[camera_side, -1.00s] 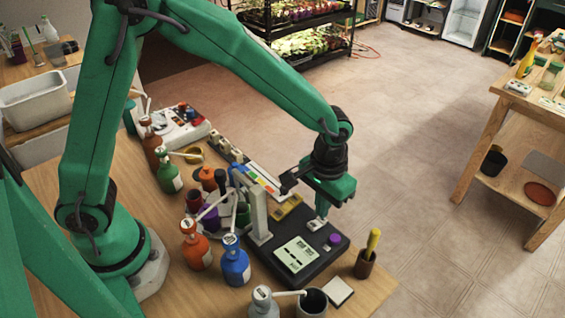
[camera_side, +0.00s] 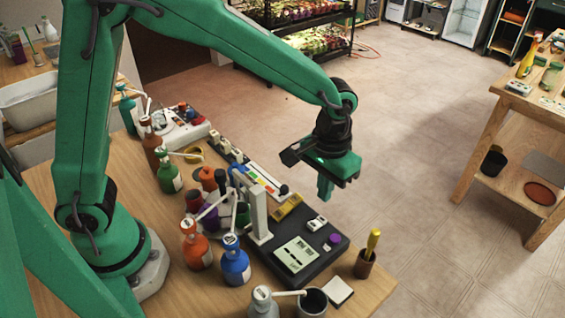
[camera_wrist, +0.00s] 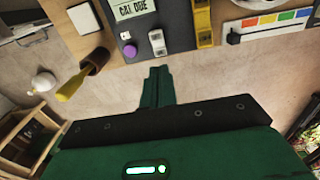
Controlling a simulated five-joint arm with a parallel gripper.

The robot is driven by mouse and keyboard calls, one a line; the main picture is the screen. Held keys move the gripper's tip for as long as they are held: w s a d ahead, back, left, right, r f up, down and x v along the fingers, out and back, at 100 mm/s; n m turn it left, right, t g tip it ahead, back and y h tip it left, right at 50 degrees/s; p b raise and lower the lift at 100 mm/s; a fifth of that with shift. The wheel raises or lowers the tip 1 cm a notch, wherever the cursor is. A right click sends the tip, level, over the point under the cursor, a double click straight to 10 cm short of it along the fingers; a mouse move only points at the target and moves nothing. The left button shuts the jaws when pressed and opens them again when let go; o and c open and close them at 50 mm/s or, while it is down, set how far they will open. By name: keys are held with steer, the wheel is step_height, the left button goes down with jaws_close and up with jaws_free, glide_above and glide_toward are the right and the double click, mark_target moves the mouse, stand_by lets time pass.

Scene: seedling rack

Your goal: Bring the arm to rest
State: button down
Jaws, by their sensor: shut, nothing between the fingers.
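My gripper (camera_side: 325,188) hangs pointing down in the side view, beyond the far right edge of the wooden bench (camera_side: 120,180) and above the floor. Its fingers are together with nothing between them. They also show closed in the wrist view (camera_wrist: 158,78).
The board also carries a yellow block (camera_side: 287,207), a purple knob (camera_side: 335,239) and a pale panel (camera_side: 296,254). A brown pot with a yellow-handled tool (camera_side: 366,262) stands at the bench corner. Several spray bottles, including a blue one (camera_side: 235,266), stand nearer my base. Floor right of the bench is clear.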

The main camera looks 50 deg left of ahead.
steer(key=shift+r, duration=0.1)
steer(key=s+a+r+t, duration=0.2)
steer(key=s+a+r, duration=0.2)
steer(key=a+r, duration=0.55)
steer(key=s+a+r+t, duration=0.3)
steer(key=s+a, duration=0.6)
steer(key=s, duration=0.2)
steer(key=shift+s+a+r+t, duration=0.15)
steer(key=shift+s+a+t, duration=0.05)
steer(key=shift+a+t, duration=0.1)
